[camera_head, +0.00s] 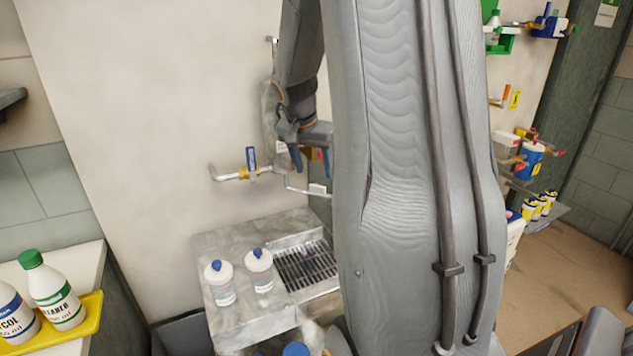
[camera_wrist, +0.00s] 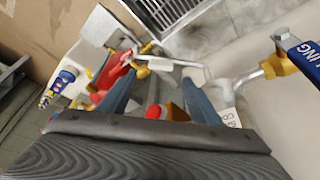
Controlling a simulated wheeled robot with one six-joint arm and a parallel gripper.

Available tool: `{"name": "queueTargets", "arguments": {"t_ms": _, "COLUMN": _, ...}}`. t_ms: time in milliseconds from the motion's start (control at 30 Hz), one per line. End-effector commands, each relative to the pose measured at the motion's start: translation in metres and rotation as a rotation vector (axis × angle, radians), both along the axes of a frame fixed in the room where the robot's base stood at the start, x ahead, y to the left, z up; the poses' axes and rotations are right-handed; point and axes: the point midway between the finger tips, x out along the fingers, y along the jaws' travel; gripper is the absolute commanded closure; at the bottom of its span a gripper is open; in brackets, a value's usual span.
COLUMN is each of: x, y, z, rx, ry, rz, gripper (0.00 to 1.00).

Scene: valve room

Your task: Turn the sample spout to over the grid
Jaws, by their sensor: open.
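The sample spout seems to be the thin grey pipe (camera_head: 298,189) low on the wall, with a small white piece on it; its far end is hidden behind my arm. In the wrist view the thin pipe (camera_wrist: 190,64) crosses just beyond my fingertips. The dark slotted grid (camera_head: 305,266) lies in the grey sink top below; a corner of the grid (camera_wrist: 165,10) shows at the top of the wrist view. My gripper (camera_head: 309,163) is open, with blue fingers, close to the wall above the pipe. In the wrist view my gripper (camera_wrist: 160,82) has its fingers apart, and no grasp shows.
A brass valve with a blue handle (camera_head: 251,158) sits left of my gripper. Two white bottles (camera_head: 259,271) stand on the sink top left of the grid. A yellow tray (camera_head: 85,318) with bottles is at lower left. Red parts (camera_wrist: 108,78) show near the left finger.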

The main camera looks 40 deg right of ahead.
Motion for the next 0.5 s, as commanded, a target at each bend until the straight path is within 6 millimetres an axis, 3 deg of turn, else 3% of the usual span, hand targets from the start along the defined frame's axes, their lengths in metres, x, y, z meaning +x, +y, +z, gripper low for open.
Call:
{"name": "queueTargets", "arguments": {"t_ms": 300, "x": 0.007, "y": -0.013, "z": -0.042, "rx": 0.003, "ry": 0.005, "rz": 0.003, "gripper": 0.42}}
{"name": "queueTargets", "arguments": {"t_ms": 500, "x": 0.011, "y": -0.019, "z": -0.058, "rx": 0.002, "ry": 0.002, "rz": 0.004, "gripper": 0.42}}
